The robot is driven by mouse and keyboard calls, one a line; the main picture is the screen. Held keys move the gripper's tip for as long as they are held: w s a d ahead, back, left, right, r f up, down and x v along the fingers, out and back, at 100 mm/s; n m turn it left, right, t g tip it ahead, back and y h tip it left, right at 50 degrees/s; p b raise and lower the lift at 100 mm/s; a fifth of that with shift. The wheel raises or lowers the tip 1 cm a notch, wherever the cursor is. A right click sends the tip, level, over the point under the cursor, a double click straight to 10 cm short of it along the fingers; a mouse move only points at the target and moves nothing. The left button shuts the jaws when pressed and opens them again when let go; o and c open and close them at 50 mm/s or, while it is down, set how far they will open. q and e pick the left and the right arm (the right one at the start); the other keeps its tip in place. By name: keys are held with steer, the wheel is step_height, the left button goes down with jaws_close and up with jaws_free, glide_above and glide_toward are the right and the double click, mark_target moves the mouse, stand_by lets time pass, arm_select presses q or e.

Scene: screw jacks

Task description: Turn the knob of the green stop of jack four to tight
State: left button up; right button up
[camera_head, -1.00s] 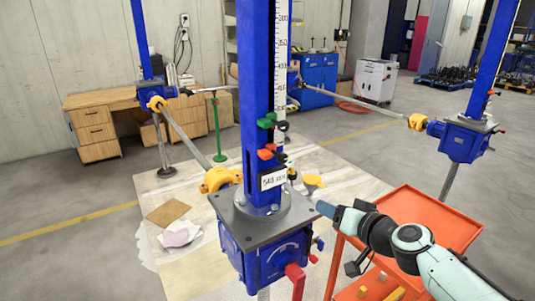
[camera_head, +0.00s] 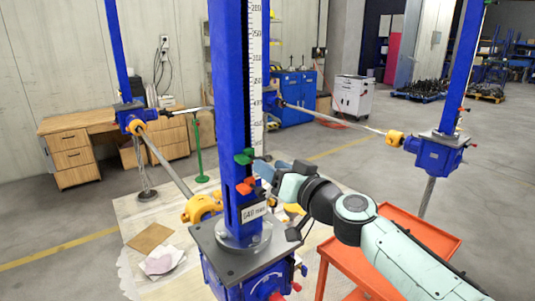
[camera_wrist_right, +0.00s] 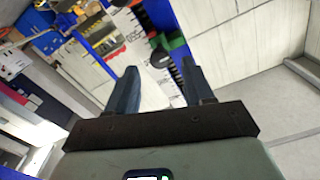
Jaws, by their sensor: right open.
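The blue column (camera_head: 229,110) of the nearest jack stands in the middle of the head view. A green stop (camera_head: 244,156) sits on it beside the white scale, above a red stop (camera_head: 246,186). In the right wrist view the green stop (camera_wrist_right: 179,44) and a dark round knob (camera_wrist_right: 160,59) lie between the finger lines. My right gripper (camera_head: 276,169) is just right of the stops in the head view. Its fingers (camera_wrist_right: 160,72) are open around the knob's line of sight; contact cannot be told. The knob's tightness cannot be seen. My left gripper is out of view.
The white scale (camera_head: 256,80) runs up the column. A label plate (camera_head: 253,212) sits below the red stop. An orange cart (camera_head: 420,236) stands right, under my right arm. Other blue jacks, such as one at right (camera_head: 435,153), stand behind, joined by shafts.

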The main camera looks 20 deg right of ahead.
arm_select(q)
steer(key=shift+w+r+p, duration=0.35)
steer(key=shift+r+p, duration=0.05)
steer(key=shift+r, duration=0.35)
arm_select(e)
steer(key=shift+x, duration=1.15)
jaws_close()
